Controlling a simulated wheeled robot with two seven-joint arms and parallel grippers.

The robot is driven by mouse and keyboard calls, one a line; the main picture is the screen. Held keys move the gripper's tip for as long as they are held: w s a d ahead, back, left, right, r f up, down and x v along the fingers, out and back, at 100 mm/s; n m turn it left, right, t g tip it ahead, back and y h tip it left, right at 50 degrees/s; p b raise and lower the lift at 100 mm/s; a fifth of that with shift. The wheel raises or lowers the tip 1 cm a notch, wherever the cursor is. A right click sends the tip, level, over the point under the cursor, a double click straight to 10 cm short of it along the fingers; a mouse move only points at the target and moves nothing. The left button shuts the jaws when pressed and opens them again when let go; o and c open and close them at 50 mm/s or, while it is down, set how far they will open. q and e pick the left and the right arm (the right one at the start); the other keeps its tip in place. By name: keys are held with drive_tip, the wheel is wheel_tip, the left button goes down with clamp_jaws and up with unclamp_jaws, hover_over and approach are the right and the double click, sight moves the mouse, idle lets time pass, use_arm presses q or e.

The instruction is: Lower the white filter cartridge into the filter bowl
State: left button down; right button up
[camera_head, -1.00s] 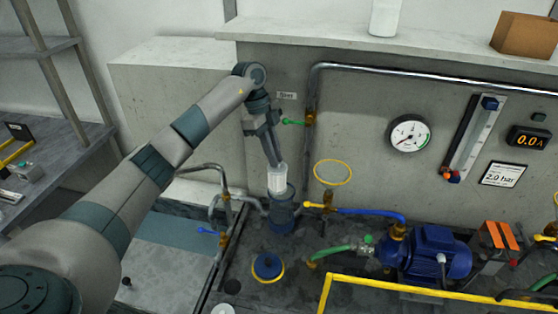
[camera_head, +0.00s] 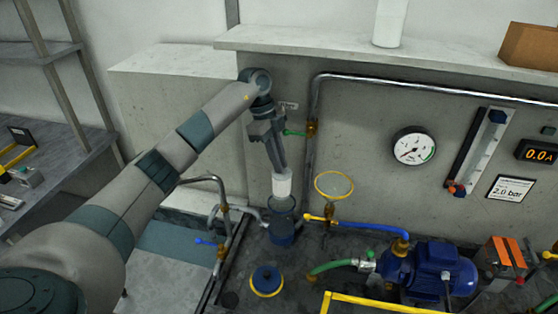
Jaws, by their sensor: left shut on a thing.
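The white filter cartridge (camera_head: 282,186) hangs upright under my left gripper (camera_head: 280,170), which is shut on its top end. The filter bowl (camera_head: 281,222), a bluish see-through cup with a dark blue lower part, stands on the dark floor directly below. The cartridge's lower end is at or just above the bowl's rim; I cannot tell whether it is inside. A blue round cap with a yellow ring (camera_head: 267,281) lies on the floor in front of the bowl. My right gripper is not in view.
Pipes with a blue-handled valve (camera_head: 205,241) stand left of the bowl. A yellow-handled valve (camera_head: 318,218) and a yellow ring (camera_head: 334,185) are close on its right. A blue pump (camera_head: 428,268) and a yellow rail (camera_head: 380,303) lie further right.

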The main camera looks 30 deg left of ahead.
use_arm(q)
drive_tip(key=shift+f, duration=0.15)
drive_tip(key=shift+f+b, duration=1.4)
drive_tip(key=shift+f, duration=0.15)
drive_tip(key=shift+p, duration=0.3)
drive_tip(key=shift+f, duration=0.15)
